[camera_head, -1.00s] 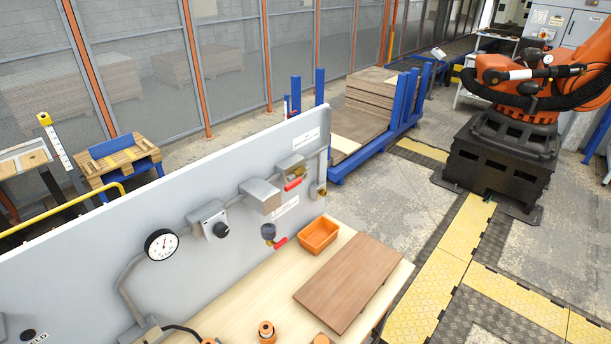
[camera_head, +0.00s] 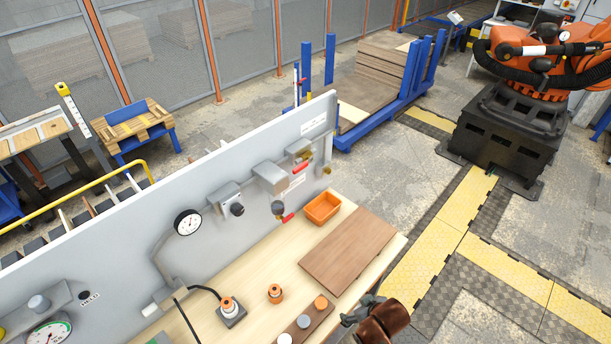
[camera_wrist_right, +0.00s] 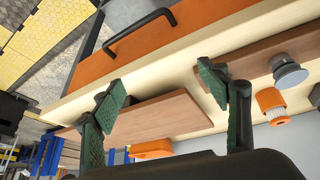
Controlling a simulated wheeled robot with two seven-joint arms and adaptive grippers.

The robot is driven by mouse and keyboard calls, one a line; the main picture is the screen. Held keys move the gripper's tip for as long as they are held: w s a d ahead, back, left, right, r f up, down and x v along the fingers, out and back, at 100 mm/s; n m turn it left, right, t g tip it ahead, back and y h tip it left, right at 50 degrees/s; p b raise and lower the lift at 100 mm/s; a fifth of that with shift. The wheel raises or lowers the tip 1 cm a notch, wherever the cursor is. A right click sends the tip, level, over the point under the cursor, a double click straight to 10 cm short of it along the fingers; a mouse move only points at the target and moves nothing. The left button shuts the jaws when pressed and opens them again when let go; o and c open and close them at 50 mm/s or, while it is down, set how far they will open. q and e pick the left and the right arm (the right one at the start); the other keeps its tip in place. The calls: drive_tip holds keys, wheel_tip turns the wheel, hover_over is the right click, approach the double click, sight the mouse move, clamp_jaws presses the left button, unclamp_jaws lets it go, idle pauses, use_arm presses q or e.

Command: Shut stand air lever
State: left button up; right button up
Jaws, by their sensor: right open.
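Two red levers show on the grey panel (camera_head: 110,235). The upper red lever (camera_head: 300,167) sits by a brass fitting near the panel's right end. The lower red lever (camera_head: 288,218) sits below it, beside a dark round knob. I cannot read which is the stand air lever. My right gripper (camera_head: 365,308) is at the bench's front edge, below and right of both levers and apart from them. In the right wrist view its fingers (camera_wrist_right: 170,100) are spread and empty.
An orange bin (camera_head: 322,208) and a brown board (camera_head: 348,250) lie on the bench between gripper and levers. Orange-topped knobs (camera_head: 275,293) stand to the left. An orange robot arm (camera_head: 540,65) stands far right.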

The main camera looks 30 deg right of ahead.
drive_tip(key=w+r+t, duration=0.1)
drive_tip(key=w, duration=0.2)
drive_tip(key=w+r+t, duration=0.1)
drive_tip(key=w, duration=0.2)
drive_tip(key=w+r, duration=0.1)
drive_tip(key=w, duration=0.2)
drive_tip(key=shift+w+d+r+n+t+y, duration=0.15)
drive_tip(key=shift+w+d+n+t+y, duration=0.2)
drive_tip(key=shift+d+n+t+y, duration=0.05)
drive_tip(key=w+r+t, duration=0.2)
drive_tip(key=w+r, duration=0.2)
drive_tip(key=w, duration=0.2)
drive_tip(key=n+t+y, duration=0.2)
drive_tip(key=t+y, duration=0.4)
drive_tip(key=t, duration=0.1)
approach(302, 166)
drive_tip(key=shift+p+x, duration=0.85)
drive_tip(key=shift+x, duration=3.3)
drive_tip(key=shift+c, duration=0.3)
drive_tip(key=c, duration=1.6)
